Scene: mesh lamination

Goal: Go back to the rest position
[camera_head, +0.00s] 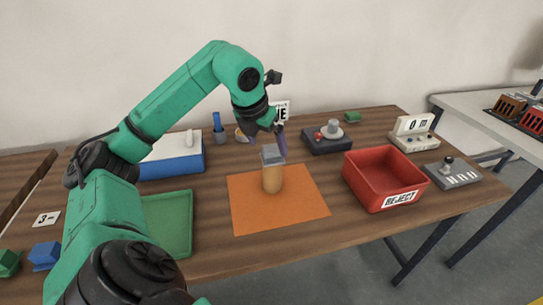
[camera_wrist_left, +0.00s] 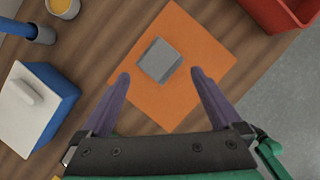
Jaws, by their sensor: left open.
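My left gripper (camera_head: 268,143) hangs from the green arm over the orange mat (camera_head: 300,210). Its two purple fingers are apart and empty in the left wrist view (camera_wrist_left: 160,76). My right gripper is not in view.
A red REJECT bin (camera_head: 365,183) stands right of the mat, a green tray (camera_head: 180,225) left. A blue box with a white lid (camera_head: 172,163) is behind the tray. A dark device (camera_head: 326,143), a display device (camera_head: 415,138) and a grey switch box (camera_head: 452,177) are at the right.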

